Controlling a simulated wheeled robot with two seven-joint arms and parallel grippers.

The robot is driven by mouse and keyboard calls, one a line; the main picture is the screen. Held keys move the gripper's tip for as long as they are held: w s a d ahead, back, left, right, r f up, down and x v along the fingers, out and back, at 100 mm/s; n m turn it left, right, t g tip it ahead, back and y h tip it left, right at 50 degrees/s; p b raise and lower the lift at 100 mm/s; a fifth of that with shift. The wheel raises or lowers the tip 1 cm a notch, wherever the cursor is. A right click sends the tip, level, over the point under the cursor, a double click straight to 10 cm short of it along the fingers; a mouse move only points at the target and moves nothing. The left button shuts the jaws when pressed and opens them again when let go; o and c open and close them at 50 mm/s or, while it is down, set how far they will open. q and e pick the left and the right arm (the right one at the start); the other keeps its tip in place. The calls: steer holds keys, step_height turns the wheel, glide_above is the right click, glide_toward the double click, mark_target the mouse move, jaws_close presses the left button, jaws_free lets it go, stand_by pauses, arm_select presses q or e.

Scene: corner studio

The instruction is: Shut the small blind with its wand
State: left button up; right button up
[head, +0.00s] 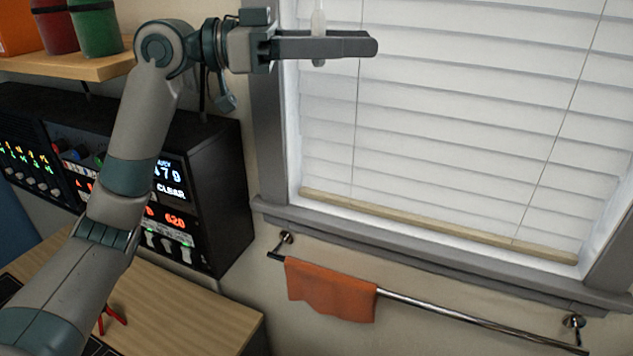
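The white blind (450,115) hangs in the grey-framed window on the right. Its slats show broad faces with thin shadow lines between them, and I cannot tell whether they are fully shut. Its pale bottom rail (430,226) is low, near the sill. The pale wand (318,22) hangs at the blind's left side, its upper part out of frame. My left gripper (345,46) reaches across from the left with its fingers close together around the wand's lower end. The wand's tip shows just below the fingers. My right gripper is not in view.
A towel rail (450,309) with an orange cloth (330,290) runs below the sill. Black electronic gear (215,190) stands on a wooden desk (190,310) at left. A wooden shelf (60,66) above it holds red and green containers.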

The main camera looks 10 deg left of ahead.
arm_select(q)
steer(key=shift+w+n+t, duration=0.1)
steer(key=shift+n+t, duration=0.3)
steer(key=shift+t, duration=0.2)
